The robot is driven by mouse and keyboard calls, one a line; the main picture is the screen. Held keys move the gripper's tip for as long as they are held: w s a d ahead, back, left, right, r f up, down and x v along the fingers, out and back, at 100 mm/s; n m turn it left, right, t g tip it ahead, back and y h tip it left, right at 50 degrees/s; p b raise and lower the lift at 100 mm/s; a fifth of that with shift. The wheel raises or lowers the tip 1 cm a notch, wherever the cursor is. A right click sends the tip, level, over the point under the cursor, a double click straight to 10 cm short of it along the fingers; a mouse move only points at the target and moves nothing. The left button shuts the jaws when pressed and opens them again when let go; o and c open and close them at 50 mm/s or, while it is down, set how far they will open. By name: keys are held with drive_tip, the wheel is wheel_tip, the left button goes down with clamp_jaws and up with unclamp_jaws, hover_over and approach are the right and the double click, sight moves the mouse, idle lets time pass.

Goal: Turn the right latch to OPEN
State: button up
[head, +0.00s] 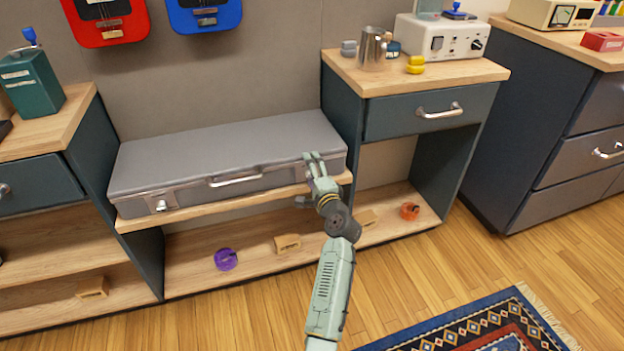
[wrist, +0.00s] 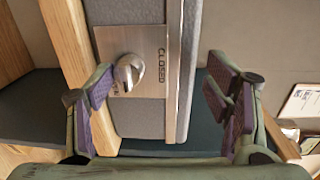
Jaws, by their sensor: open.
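A grey case (head: 225,155) lies shut on the low wooden shelf, with a handle (head: 235,181) in the middle of its front. Its left latch (head: 158,204) shows at the left of the front. The right latch is hidden behind my gripper (head: 312,180) in the head view. In the wrist view a latch plate (wrist: 160,60) carries a silver knob (wrist: 128,73) and the word CLOSED. My gripper (wrist: 163,95) is open there, its purple-padded fingers on either side of the plate. The knob is close to the left finger; I cannot tell whether they touch.
The lower shelf holds a purple ring (head: 226,259), an orange ring (head: 410,211) and wooden blocks (head: 287,244). A patterned rug (head: 480,325) lies on open floor.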

drive_tip(key=o, duration=0.7)
drive_tip(key=shift+t, duration=0.3)
wheel_tip(320, 180, up, 7)
drive_tip(key=shift+w+d, duration=0.15)
wheel_tip(320, 180, down, 3)
drive_tip(key=shift+f, duration=0.1)
drive_tip(key=shift+c, duration=0.3)
drive_tip(key=shift+s+r, duration=0.2)
drive_tip(key=shift+r, duration=0.15)
drive_tip(key=shift+c, duration=0.7)
drive_tip(key=shift+s+f+p, duration=0.25)
drive_tip(key=shift+s+p, duration=0.1)
drive_tip(key=shift+s, duration=0.05)
drive_tip(key=shift+c, duration=1.3)
drive_tip(key=shift+s+d+r, duration=0.25)
drive_tip(key=shift+s+r, duration=0.15)
drive_tip(key=shift+s, duration=0.35)
drive_tip(key=c, duration=0.4)
drive_tip(key=shift+g, duration=0.4)
drive_tip(key=v, duration=0.3)
drive_tip(key=f+p+v, duration=0.1)
drive_tip(key=v, duration=0.2)
drive_tip(key=f+p+v, duration=0.1)
drive_tip(key=v, duration=0.3)
drive_tip(key=shift+c, duration=0.2)
